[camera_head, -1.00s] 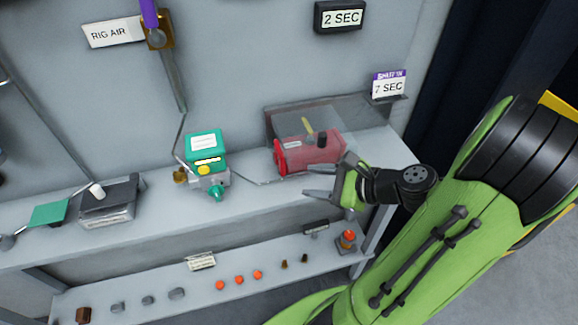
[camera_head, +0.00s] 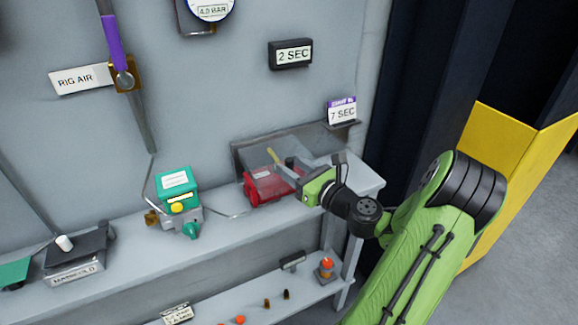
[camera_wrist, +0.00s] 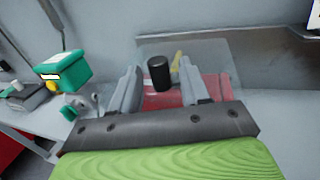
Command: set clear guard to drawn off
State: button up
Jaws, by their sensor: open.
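The clear guard (camera_head: 262,160) is a see-through cover over the red actuator (camera_head: 262,187), at the right end of the upper shelf. In the wrist view the clear guard (camera_wrist: 215,62) stands in front of the actuator's yellow pointer. A black knob (camera_wrist: 159,73) shows between my fingers and appears to sit on the guard. My gripper (camera_head: 285,169) is open at the guard's front right, with one finger on each side of the knob in the wrist view (camera_wrist: 159,88). I cannot tell whether the fingers touch it. The gripper hides the knob in the head view.
A green-topped unit (camera_head: 178,190) stands left on the same shelf, with a manifold block (camera_head: 78,250) farther left. A grey backing plate (camera_head: 320,137) rises behind the guard. The lower shelf (camera_head: 250,300) holds small parts and an orange-topped piece (camera_head: 326,265).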

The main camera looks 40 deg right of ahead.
jog(key=shift+w, duration=0.9)
jog(key=shift+c, duration=0.2)
grip_shut()
jog(key=shift+r, duration=0.1)
